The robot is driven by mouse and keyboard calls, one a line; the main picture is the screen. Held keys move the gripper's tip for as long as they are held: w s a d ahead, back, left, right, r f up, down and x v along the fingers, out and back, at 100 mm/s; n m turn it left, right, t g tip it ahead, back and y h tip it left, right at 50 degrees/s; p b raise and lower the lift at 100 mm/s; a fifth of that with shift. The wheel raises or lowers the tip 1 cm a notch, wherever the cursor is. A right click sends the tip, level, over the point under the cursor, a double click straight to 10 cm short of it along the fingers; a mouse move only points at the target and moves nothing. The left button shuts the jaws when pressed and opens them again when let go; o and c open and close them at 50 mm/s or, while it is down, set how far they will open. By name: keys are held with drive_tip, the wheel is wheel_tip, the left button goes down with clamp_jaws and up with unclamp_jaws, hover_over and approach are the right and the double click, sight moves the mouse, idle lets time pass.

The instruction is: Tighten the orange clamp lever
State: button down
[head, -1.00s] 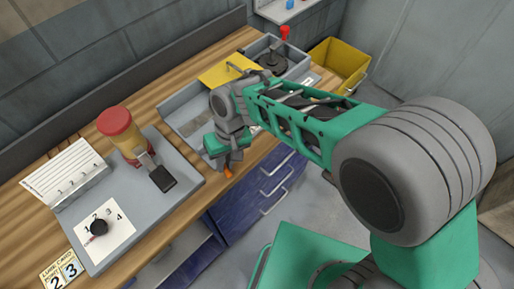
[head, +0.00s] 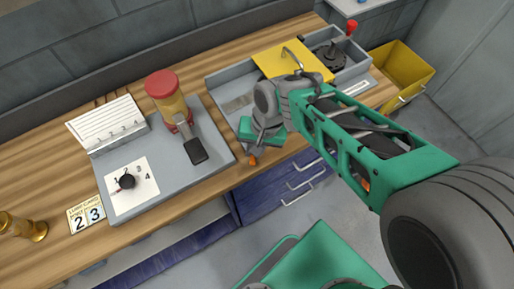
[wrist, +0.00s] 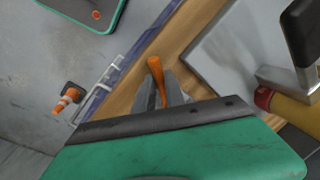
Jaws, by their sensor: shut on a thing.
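The orange clamp lever (head: 253,161) shows as a small orange piece at the front edge of the wooden table. In the wrist view the orange lever (wrist: 156,72) stands between my two grey fingertips. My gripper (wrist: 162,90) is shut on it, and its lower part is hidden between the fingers. In the head view my gripper (head: 250,153) points down at the table edge, and most of the lever is covered. What the lever clamps is not visible.
A grey panel (head: 205,125) left of my gripper holds a red-topped jar (head: 167,95), a black paddle (head: 195,150) and a dial (head: 127,181). A grey tray with a yellow lid (head: 290,60) is behind. A yellow bin (head: 405,72) stands right. Blue drawers (head: 275,195) are below.

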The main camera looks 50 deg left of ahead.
drive_tip(key=c, duration=1.4)
unclamp_jaws()
drive_tip(key=shift+s+a, duration=0.1)
drive_tip(key=shift+s, duration=0.1)
drive_tip(key=shift+w, duration=0.1)
drive_tip(key=shift+r, duration=0.1)
wheel_tip(320, 180, up, 8)
drive_tip(key=w+d+b, duration=0.1)
drive_tip(key=shift+f, duration=0.25)
